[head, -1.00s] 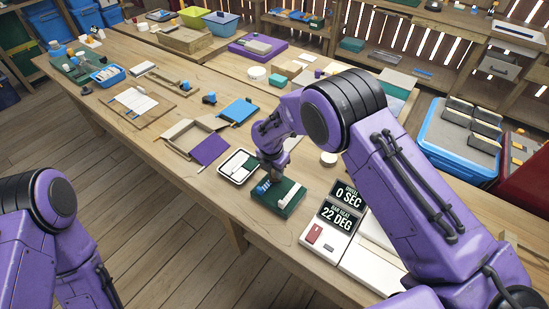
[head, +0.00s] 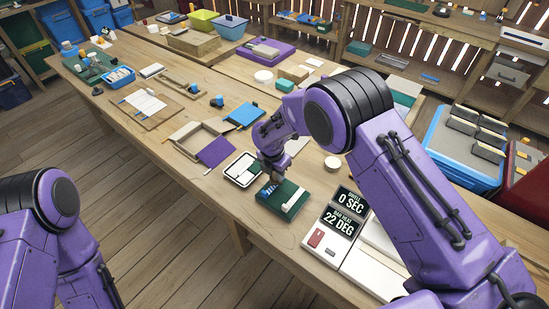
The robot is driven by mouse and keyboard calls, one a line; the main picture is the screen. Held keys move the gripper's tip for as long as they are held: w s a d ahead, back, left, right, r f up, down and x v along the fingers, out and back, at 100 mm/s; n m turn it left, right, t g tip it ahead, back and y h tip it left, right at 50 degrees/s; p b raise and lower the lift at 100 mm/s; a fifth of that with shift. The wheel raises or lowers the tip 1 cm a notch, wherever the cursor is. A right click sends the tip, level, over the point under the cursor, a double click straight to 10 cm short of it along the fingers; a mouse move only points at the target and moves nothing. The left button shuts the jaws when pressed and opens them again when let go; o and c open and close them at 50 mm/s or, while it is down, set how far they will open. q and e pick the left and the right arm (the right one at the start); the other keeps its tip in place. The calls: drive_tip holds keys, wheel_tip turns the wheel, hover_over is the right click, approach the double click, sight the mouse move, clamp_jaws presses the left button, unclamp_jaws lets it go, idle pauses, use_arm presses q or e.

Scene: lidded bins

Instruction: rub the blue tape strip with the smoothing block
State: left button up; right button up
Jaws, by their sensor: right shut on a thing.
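My right gripper (head: 273,177) points down at the back left part of a small dark green board (head: 276,208). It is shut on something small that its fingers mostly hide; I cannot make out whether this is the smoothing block. A blue piece (head: 266,191), perhaps the blue tape strip, shows on the board's left side just below the fingers. Whether the held thing touches it I cannot tell. A white bar (head: 293,202) lies along the board's right side. My left gripper is out of view; only part of the left arm shows at the left edge.
A white-lined tray (head: 242,169) sits left of the board. A device (head: 328,235) with displays reading 0 SEC and 22 DEG stands at right. Behind are an open box with a purple flap (head: 215,151) and a blue folder (head: 242,114). The front table edge is close.

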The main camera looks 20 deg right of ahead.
drive_tip(key=shift+a+r+p, duration=0.2)
drive_tip(key=shift+r+p, duration=0.45)
drive_tip(key=shift+r, duration=0.45)
drive_tip(key=shift+r+p, duration=1.2)
drive_tip(key=shift+r, duration=0.35)
